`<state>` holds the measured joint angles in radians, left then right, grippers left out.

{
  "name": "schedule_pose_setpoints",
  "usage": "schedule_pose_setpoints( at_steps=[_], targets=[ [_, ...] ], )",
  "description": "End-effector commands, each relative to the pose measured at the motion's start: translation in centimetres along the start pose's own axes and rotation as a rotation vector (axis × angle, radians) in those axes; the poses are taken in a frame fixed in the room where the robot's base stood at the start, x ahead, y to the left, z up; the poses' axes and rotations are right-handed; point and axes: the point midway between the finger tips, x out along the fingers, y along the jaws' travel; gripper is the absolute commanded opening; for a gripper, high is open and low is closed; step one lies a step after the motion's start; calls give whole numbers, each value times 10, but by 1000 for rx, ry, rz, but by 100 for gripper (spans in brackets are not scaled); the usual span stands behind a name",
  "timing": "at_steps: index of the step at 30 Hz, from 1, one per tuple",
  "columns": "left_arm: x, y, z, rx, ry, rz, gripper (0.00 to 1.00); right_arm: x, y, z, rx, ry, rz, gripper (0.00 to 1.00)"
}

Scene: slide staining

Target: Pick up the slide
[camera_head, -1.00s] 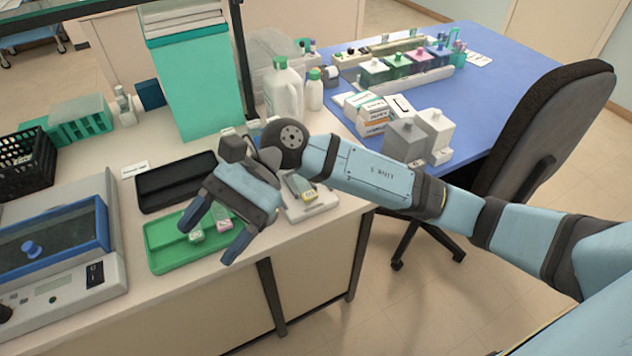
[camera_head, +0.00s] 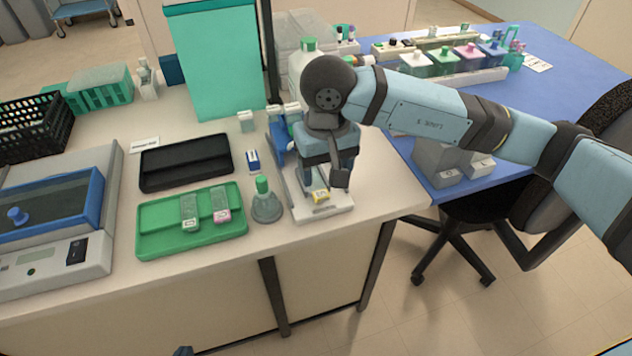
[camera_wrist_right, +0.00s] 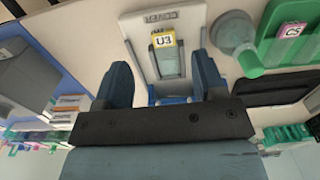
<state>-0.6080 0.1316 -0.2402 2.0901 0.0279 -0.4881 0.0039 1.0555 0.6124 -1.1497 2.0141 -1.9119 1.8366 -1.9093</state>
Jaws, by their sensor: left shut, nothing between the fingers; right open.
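A glass slide with a yellow label reading U3 (camera_head: 320,195) lies on a small white stand (camera_head: 330,212) near the table's front edge. In the right wrist view the slide (camera_wrist_right: 165,60) shows between the two fingers, with a gap on each side. My right gripper (camera_head: 324,182) is open, pointing down over the stand, and hides part of the slide in the head view. Two more slides, one pale green-labelled (camera_head: 189,212) and one pink-labelled (camera_head: 221,204), lie in a green tray (camera_head: 160,243). Only a tip of my left gripper (camera_head: 183,351) shows at the bottom edge, shut and empty.
A flask with a green cap (camera_head: 265,205) stands between the green tray and the stand. A black tray (camera_head: 160,178) lies behind the green one. Bottles (camera_head: 303,68) stand behind my right arm. A grey device with a blue frame (camera_head: 60,262) is at left.

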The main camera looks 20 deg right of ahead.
Motion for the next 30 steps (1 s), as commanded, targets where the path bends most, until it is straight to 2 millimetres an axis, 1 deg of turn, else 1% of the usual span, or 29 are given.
schedule_pose_setpoints(
  at_steps=[1,8,15,17,20,26,27,29,30],
  targets=[
    [0,-1,1,2,-1,0,0,7,0,0,1,-2,0,64],
    [0,0,2,0,-5,0,0,24,-1,0,0,-2,-2,64],
    [0,2,2,-8,-7,0,0,59,-3,-4,1,-3,-2,64],
    [1,2,2,-10,-6,0,0,64,-3,-4,2,-2,-1,64],
    [1,3,1,-13,-5,0,0,69,-3,-5,1,-1,-2,64],
    [1,3,1,-16,-4,0,0,69,-3,-5,0,0,-2,64],
    [1,3,1,-16,-4,0,0,69,-3,-5,0,0,-2,55],
    [1,3,1,-16,-4,0,0,69,-3,-5,0,0,-2,41],
    [1,3,1,-15,-4,0,0,69,-3,-5,0,0,-2,32]
  ],
)
